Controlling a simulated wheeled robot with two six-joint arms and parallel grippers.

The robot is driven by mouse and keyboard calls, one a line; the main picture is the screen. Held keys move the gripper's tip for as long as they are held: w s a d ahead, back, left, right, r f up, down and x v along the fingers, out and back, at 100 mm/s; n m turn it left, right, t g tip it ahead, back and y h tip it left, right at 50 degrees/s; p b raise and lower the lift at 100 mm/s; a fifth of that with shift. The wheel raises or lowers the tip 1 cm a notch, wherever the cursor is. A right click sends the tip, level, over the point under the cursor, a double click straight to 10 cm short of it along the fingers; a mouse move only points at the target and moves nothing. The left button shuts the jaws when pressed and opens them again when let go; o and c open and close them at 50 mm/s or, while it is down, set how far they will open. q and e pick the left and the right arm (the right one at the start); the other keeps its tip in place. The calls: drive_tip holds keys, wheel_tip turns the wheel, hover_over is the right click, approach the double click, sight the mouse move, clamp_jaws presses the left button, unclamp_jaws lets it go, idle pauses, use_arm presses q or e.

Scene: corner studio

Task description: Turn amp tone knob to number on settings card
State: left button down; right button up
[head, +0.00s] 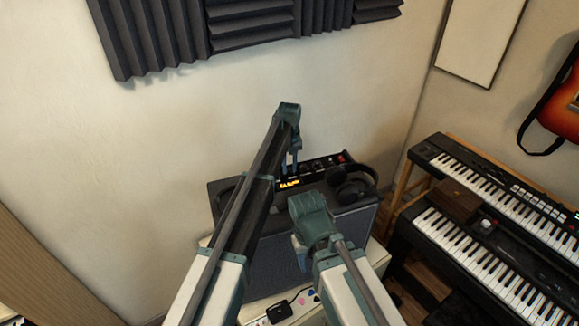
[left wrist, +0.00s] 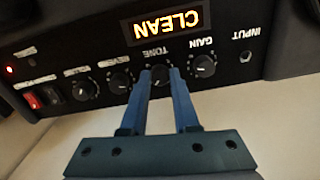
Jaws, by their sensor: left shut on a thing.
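The amp (head: 360,222) stands against the wall with its control panel (head: 322,166) on top. In the left wrist view the panel's lettering is upside down. The dark tone knob (left wrist: 160,80) sits between the gain knob (left wrist: 204,66) and the reverb knob. My left gripper (left wrist: 159,74) is shut on the tone knob, one blue finger on each side. The fingers hide part of it, and I cannot read its number. In the head view my left gripper (head: 289,160) reaches down to the panel. My right gripper (head: 301,250) hangs before the amp, its jaw gap unclear. I cannot make out a settings card.
A lit CLEAN sign (left wrist: 165,23) is on the panel. Headphones (head: 352,187) rest on the amp's right side. A small black device (head: 278,312) lies on the white surface in front. Two keyboards (head: 465,235) stand to the right. Foam panels hang on the wall above.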

sight(289, 169)
use_arm(q)
drive_tip(key=m, duration=0.6)
drive_tip(key=shift+m, duration=0.3)
drive_tip(key=m, duration=0.6)
idle(0.4)
drive_tip(key=c, duration=0.7)
unclamp_jaws()
drive_tip(key=shift+o, duration=0.2)
wheel_tip(289, 169, up, 14)
drive_tip(key=p, duration=1.3)
drive_tip(key=shift+p, duration=0.4)
